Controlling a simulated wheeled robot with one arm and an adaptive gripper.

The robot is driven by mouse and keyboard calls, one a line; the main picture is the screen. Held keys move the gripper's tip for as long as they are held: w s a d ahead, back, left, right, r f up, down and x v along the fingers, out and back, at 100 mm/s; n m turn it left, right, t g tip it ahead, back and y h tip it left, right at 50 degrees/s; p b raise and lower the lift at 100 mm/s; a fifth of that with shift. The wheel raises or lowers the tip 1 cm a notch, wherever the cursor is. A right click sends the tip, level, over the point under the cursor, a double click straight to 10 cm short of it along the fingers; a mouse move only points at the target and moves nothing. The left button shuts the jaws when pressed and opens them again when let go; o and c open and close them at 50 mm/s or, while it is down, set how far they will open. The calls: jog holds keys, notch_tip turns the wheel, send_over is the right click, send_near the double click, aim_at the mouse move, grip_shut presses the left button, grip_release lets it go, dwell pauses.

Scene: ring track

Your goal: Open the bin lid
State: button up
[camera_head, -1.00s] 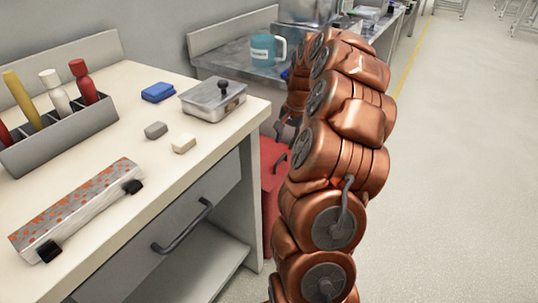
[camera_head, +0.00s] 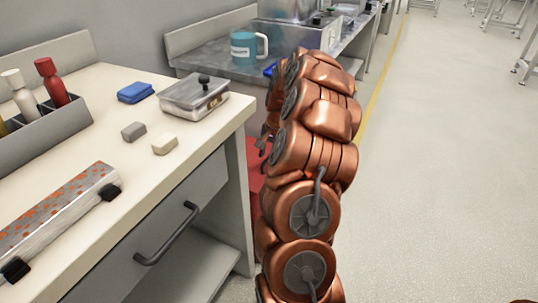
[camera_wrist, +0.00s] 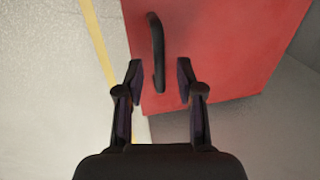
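The red bin (camera_wrist: 225,50) fills the upper middle and right of the wrist view, with a dark bar handle (camera_wrist: 158,55) on its red face. My gripper (camera_wrist: 159,75) is open, and the lower end of the handle lies between its two fingertips in the picture. I cannot tell whether the fingers touch the handle. In the head view only a strip of the red bin (camera_head: 254,178) shows beside the workbench, mostly hidden behind my copper-coloured arm. The gripper is largely hidden there.
A workbench (camera_head: 70,145) with a drawer handle (camera_head: 166,234) stands left of my arm. On it are a metal box (camera_head: 194,98), a blue block (camera_head: 136,93) and small blocks. A further counter holds a teal jug (camera_head: 245,46). Open floor (camera_head: 440,170) lies to the right.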

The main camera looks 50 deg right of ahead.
grip_shut()
dwell(0.7)
